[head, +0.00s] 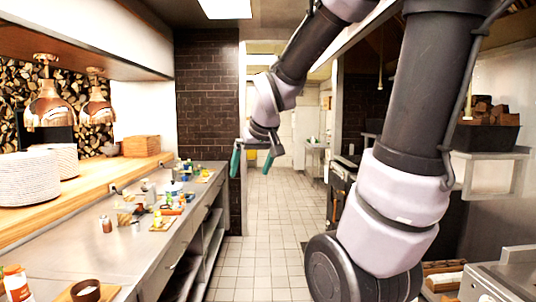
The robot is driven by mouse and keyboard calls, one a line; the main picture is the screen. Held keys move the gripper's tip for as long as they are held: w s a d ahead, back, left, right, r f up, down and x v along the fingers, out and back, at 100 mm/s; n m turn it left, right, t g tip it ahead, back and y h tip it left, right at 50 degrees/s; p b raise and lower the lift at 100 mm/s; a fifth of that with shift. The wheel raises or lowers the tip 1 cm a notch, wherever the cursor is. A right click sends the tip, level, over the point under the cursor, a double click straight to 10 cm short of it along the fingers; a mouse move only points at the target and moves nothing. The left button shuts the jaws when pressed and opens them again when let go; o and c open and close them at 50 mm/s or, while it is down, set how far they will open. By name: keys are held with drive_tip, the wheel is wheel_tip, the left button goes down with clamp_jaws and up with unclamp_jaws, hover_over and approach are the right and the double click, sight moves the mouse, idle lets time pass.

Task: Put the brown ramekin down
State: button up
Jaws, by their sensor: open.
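A brown ramekin (86,298) with something white inside stands upright on a wooden board (112,291) at the bottom left, on the near end of the steel counter. The frame's lower edge cuts off part of it. My gripper (252,161) has green fingers spread apart with nothing between them. It hangs over the aisle in the middle of the picture, to the right of the counter and well away from the ramekin.
The steel counter (122,258) runs along the left. A bottle (17,283), a small jar (106,224) and a cluster of small items farther back stand on it. A wooden shelf with plate stacks (28,178) and copper lamps (49,105) is above. The tiled aisle (262,230) is clear.

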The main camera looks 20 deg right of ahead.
drive_tip(key=s+r+m+y, duration=0.2)
drive_tip(key=s+r+m, duration=0.2)
drive_tip(key=s, duration=0.7)
drive_tip(key=shift+v, duration=0.8)
drive_tip(key=shift+w+a, duration=0.1)
drive_tip(key=shift+a, duration=0.1)
